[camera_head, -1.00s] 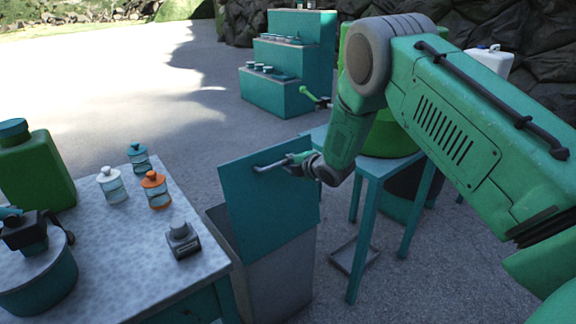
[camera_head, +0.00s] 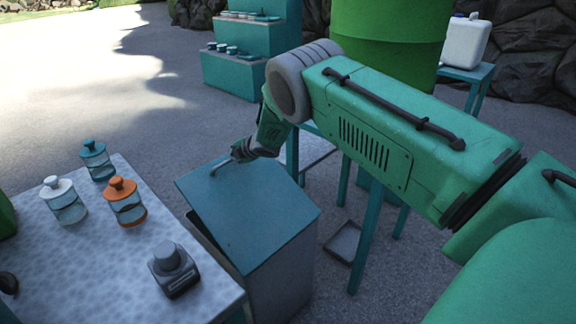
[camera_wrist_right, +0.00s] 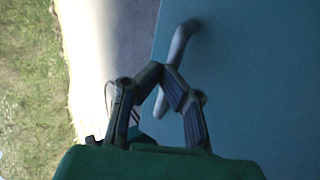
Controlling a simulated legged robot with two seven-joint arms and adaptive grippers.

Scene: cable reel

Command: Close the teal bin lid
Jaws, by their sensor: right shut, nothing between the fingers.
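The teal bin lid (camera_head: 255,212) is partly lowered over the grey bin (camera_head: 285,283). It slopes, and a dark gap shows under its left edge. A grey bar handle is on the lid near its far left corner; in the right wrist view the handle (camera_wrist_right: 181,42) stands out from the teal surface (camera_wrist_right: 260,80). My right gripper (camera_head: 237,154) is at that handle, shut with nothing between its fingers. In the right wrist view its fingertips (camera_wrist_right: 163,76) are close beside the handle; whether they touch is unclear.
A table (camera_head: 105,255) at the left holds an orange-lidded jar (camera_head: 126,203), a white-lidded jar (camera_head: 64,202), a teal-lidded jar (camera_head: 96,161) and a grey device (camera_head: 173,270). A teal stand (camera_head: 370,235) is right of the bin. Open ground lies behind.

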